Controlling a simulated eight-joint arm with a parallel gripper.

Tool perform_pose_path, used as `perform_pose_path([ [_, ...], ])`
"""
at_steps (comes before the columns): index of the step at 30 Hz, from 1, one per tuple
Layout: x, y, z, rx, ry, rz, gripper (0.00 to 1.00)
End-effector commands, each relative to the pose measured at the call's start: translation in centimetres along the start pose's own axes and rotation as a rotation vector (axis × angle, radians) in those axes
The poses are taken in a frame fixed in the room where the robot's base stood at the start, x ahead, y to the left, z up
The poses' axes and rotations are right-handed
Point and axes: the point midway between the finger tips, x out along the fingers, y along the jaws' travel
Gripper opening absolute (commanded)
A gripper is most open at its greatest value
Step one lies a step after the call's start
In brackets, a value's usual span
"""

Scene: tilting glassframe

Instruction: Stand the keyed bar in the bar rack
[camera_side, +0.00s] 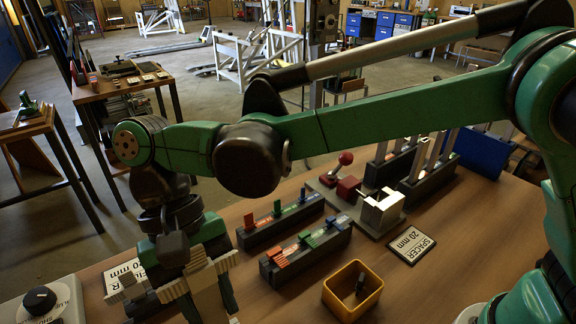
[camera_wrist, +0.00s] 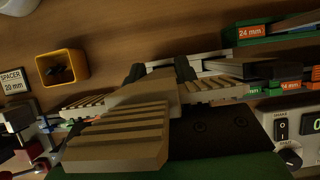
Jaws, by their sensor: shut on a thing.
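My gripper (camera_side: 197,278) is low at the lower left of the side view, with ridged tan finger pads. In the wrist view my gripper (camera_wrist: 160,100) is shut on a pale bar (camera_wrist: 152,86), which I take to be the keyed bar. The pads hide most of it, so its keyed end and its tilt cannot be told. Two dark racks (camera_side: 398,163) (camera_side: 428,184) at the back right hold several pale upright bars. Two low dark blocks (camera_side: 281,222) (camera_side: 306,254) with red, green and blue pieces lie right of my gripper.
A yellow bin (camera_side: 352,290) with a dark item inside stands at the front. A spacer card (camera_side: 411,245) lies behind it. A pale fixture (camera_side: 382,209) and a red-knobbed lever (camera_side: 345,158) stand mid-table. A switch panel (camera_wrist: 292,135) is near my gripper.

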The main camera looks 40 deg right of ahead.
Motion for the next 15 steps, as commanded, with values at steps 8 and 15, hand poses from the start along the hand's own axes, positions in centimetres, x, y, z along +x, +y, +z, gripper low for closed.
perform_pose_path([
  [8, 0.6, 0.0, -0.3, 0.0, 0.0, 0.0, 0.0],
  [15, 1.2, 0.0, -0.6, 0.0, 0.0, 0.0, 0.0],
])
